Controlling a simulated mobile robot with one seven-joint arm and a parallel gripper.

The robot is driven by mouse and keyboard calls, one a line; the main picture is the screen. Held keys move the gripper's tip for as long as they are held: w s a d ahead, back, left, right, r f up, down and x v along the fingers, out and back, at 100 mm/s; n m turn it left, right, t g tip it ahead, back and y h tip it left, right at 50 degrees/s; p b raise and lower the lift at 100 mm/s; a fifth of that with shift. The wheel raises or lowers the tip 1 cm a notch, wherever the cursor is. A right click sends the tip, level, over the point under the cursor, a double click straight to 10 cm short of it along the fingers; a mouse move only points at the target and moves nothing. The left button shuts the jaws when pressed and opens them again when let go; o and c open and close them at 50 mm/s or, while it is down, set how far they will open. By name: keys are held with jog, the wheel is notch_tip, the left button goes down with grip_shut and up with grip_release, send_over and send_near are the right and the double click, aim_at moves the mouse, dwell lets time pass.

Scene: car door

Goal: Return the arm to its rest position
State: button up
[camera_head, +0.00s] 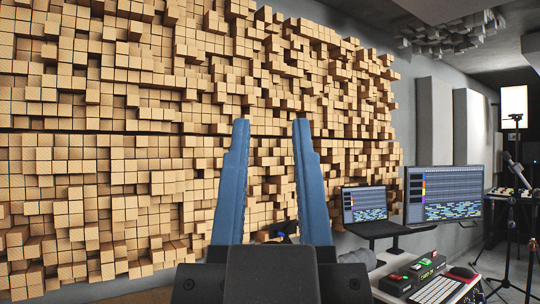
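My gripper (272,125) is at the bottom middle of the head camera view. Its two blue fingers point up and stand well apart. The dark gripper body (270,274) is below the fingers, cut off by the lower picture edge. The rest of my arm is hidden or out of view. No car door is visible.
A wall of wooden blocks (90,90) fills the left and middle. At right are a laptop (364,204), a monitor (444,193), a desk device with coloured buttons (412,272) and a white keyboard (438,291). A tripod stand (513,215) is at far right.

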notch_tip(320, 180, up, 17)
jog(key=p, duration=1.7)
jog(key=shift+r+p, duration=0.2)
jog(key=shift+p, duration=0.1)
